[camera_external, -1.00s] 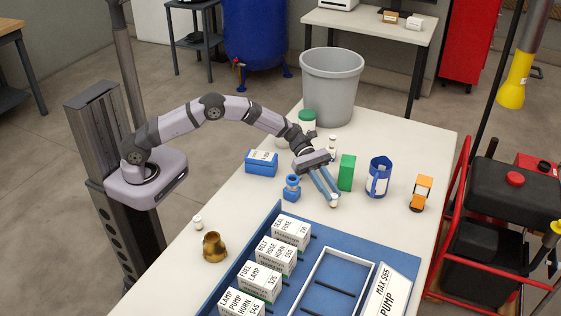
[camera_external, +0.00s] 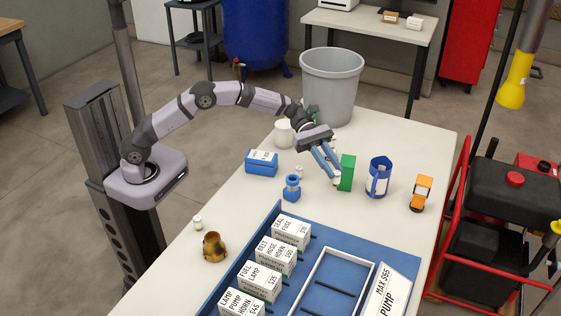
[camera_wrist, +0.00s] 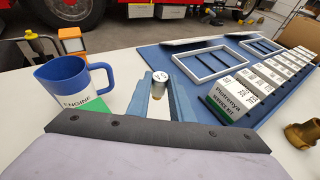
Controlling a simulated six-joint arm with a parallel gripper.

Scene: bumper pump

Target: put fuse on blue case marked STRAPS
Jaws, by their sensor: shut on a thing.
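My gripper (camera_external: 333,175) is shut on the fuse, a small white and silver cylinder (camera_wrist: 160,78), upright between the blue fingertips in the wrist view. In the external view its white end shows at the fingertips, in front of the green box. A blue case (camera_external: 261,168) with a white label on top stands on the table to the left of my gripper. Its lettering is too small to read. The case is not in the wrist view.
A blue mug (camera_external: 379,178) and green box (camera_external: 347,172) stand close to my gripper. A blue fitting (camera_external: 292,187) is near the case. A white jar (camera_external: 284,132) is behind it. The blue tray (camera_external: 345,244) with labelled boxes fills the front; a brass part (camera_external: 214,247) is left.

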